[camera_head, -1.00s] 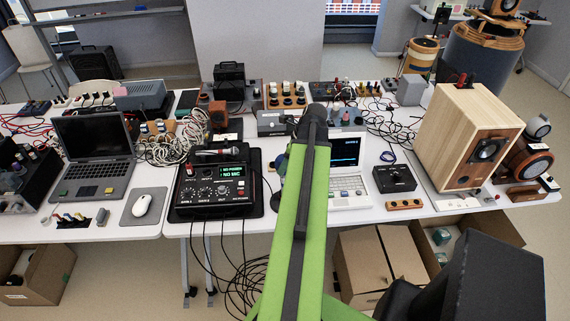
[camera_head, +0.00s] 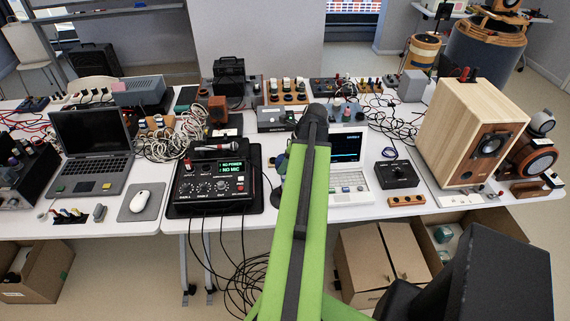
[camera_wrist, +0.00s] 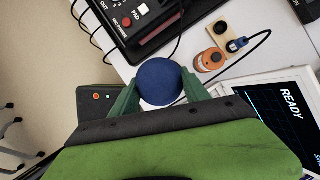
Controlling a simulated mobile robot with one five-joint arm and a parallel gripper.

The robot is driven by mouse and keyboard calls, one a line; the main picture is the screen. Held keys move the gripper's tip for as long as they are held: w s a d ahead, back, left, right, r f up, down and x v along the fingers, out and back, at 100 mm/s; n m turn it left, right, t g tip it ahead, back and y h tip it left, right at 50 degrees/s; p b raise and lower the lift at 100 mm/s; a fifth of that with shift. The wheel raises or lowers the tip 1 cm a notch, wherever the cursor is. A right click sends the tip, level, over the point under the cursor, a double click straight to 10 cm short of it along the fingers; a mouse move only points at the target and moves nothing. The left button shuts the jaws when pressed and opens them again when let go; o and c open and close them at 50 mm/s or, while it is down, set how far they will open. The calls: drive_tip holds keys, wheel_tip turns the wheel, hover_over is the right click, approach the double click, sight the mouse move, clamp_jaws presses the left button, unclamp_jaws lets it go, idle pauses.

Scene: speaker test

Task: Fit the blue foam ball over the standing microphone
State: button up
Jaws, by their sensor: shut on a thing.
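The blue foam ball (camera_wrist: 160,82) is between the two green fingers of my gripper (camera_wrist: 161,80) in the wrist view. The fingers are shut on its sides. The ball is above the white table's edge, beside a black control box. In the head view my own green arm hides most of the gripper and ball. A dark microphone shape with a pale end (camera_head: 217,147) shows at the back of the black control box (camera_head: 212,187). It looks lying rather than upright. The box's green display reads "NO POWER" and "NO MIC". I cannot make out a standing microphone for sure.
An orange knob-like part (camera_wrist: 209,60) and a small wooden block with a blue plug (camera_wrist: 232,38) are right of the ball. A white computer (camera_head: 345,165) stands right of my arm. Cables run across the table and hang below its edge. A wooden speaker (camera_head: 468,132) stands far right.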

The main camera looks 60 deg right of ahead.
drive_tip(key=shift+f+b, duration=0.55)
idle(0.5)
drive_tip(key=o, duration=1.4)
drive_tip(key=shift+r+p, duration=0.35)
drive_tip(key=p+v, duration=1.5)
drive_tip(key=v, duration=0.2)
drive_tip(key=shift+f, duration=0.1)
drive_tip(key=shift+f, duration=0.1)
